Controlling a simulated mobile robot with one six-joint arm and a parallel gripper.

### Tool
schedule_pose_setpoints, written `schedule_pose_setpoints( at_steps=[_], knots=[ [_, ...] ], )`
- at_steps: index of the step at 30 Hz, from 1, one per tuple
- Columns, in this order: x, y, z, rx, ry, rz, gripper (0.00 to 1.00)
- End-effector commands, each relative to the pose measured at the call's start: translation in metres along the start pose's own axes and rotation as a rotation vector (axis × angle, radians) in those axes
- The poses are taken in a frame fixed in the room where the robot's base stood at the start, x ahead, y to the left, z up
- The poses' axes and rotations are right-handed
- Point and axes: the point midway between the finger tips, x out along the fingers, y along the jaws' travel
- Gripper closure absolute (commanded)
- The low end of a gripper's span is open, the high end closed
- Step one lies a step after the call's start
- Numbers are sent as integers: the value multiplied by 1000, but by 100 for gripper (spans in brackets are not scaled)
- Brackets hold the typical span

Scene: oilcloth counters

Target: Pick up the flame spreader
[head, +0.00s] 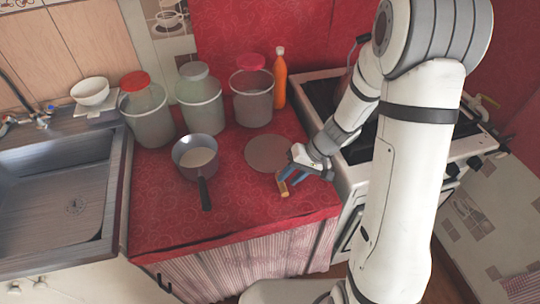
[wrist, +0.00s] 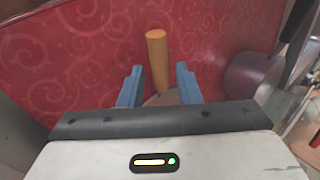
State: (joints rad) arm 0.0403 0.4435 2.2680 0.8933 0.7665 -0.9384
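The flame spreader (head: 268,153) is a flat, round grey-brown disc lying on the red oilcloth counter, with a short wooden handle (head: 283,189) toward the counter's front edge. My gripper (head: 289,180) is at the handle, just above the counter by the disc's near side. In the wrist view, the blue fingers (wrist: 158,88) are open, one on each side of the handle (wrist: 157,60), with gaps visible. Part of the disc shows between the fingers; my gripper body hides the rest.
A saucepan (head: 198,158) with a black handle stands left of the disc. Several lidded containers (head: 252,95) and an orange bottle (head: 280,78) stand behind. The stove (head: 325,92) is right, the sink (head: 60,195) left. The front strip of red counter (head: 165,220) is clear.

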Motion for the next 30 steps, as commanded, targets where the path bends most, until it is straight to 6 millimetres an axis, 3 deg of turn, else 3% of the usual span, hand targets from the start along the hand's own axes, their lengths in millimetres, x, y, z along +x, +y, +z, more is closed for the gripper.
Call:
schedule_pose_setpoints(
  at_steps=[6, 14, 25, 30],
  knots=[
    [29, 1, 1, 1, -3, 0, 69],
    [32, 1, 0, 1, 0, 0, 69],
    [31, 2, 0, 2, 1, 0, 98],
    [31, 2, 0, 1, 1, 0, 100]
  ],
)
